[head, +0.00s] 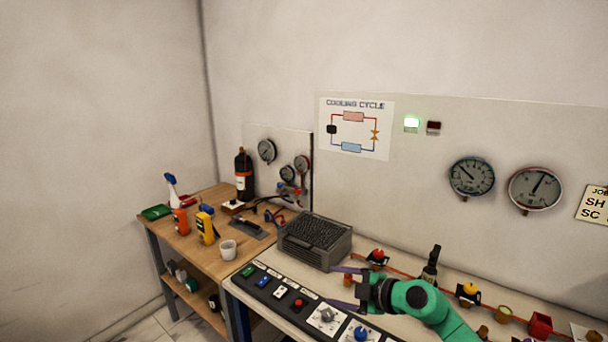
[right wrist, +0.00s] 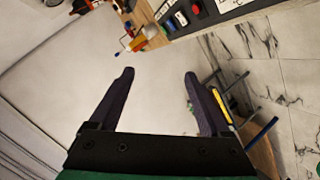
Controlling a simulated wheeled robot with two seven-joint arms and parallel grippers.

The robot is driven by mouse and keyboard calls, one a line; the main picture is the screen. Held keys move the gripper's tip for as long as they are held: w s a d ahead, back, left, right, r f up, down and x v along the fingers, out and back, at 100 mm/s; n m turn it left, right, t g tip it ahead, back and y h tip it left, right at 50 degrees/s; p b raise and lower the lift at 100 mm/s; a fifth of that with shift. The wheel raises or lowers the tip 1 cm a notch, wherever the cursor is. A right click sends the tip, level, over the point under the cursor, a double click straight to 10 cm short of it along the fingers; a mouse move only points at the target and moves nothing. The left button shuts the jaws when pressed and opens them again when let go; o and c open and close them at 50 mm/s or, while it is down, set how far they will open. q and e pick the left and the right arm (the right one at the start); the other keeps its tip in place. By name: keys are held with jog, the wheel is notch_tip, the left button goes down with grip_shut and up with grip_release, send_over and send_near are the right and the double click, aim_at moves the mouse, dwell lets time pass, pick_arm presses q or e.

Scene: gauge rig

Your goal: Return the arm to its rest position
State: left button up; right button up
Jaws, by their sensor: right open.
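My right arm, green, comes in from the lower right in the head view. My right gripper (head: 339,286) is over the bench near the control panel's far end, its two dark purple fingers apart and pointing left. In the right wrist view the gripper (right wrist: 159,75) is open, with nothing between its fingers. My left gripper is not in view.
A grey finned unit (head: 315,240) stands left of the gripper. The control panel (head: 290,300) runs along the bench's front. Valves with red (head: 378,255) and yellow (head: 469,289) knobs stand behind and right. A wooden table (head: 190,243) holds bottles, meters and a white cup (head: 228,250).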

notch_tip(320, 180, up, 10)
jog(key=s+d+m+t+h, duration=0.1)
jog(key=s+m+t, duration=0.1)
jog(key=m+t, duration=0.6)
jog(key=s+d+f+m+g+h, duration=0.2)
jog(key=s+d+f+m+h, duration=0.3)
jog(key=d, duration=0.3)
jog(key=s+d+f+m+g+h, duration=0.1)
jog(key=s+d+f+m+h, duration=0.2)
jog(key=d+f+m+h, duration=0.35)
jog(key=s+a+f+n+g+y, duration=0.1)
jog(key=s+f+g+y, duration=0.1)
jog(key=s+f+g, duration=0.6)
jog(key=s+f+n+g+y, duration=0.1)
jog(key=s+f+g+y, duration=0.3)
jog(key=s, duration=0.9)
notch_tip(320, 180, down, 28)
jog(key=s+h+b, duration=0.3)
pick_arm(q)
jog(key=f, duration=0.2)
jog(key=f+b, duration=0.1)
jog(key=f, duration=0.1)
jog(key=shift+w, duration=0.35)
pick_arm(e)
jog(key=s+d+f+g, duration=0.1)
jog(key=s+d+f, duration=0.1)
jog(key=s+f, duration=1.2)
jog(key=shift+s+d+f, duration=0.3)
jog(key=shift+s+d, duration=0.05)
jog(key=shift+s, duration=0.4)
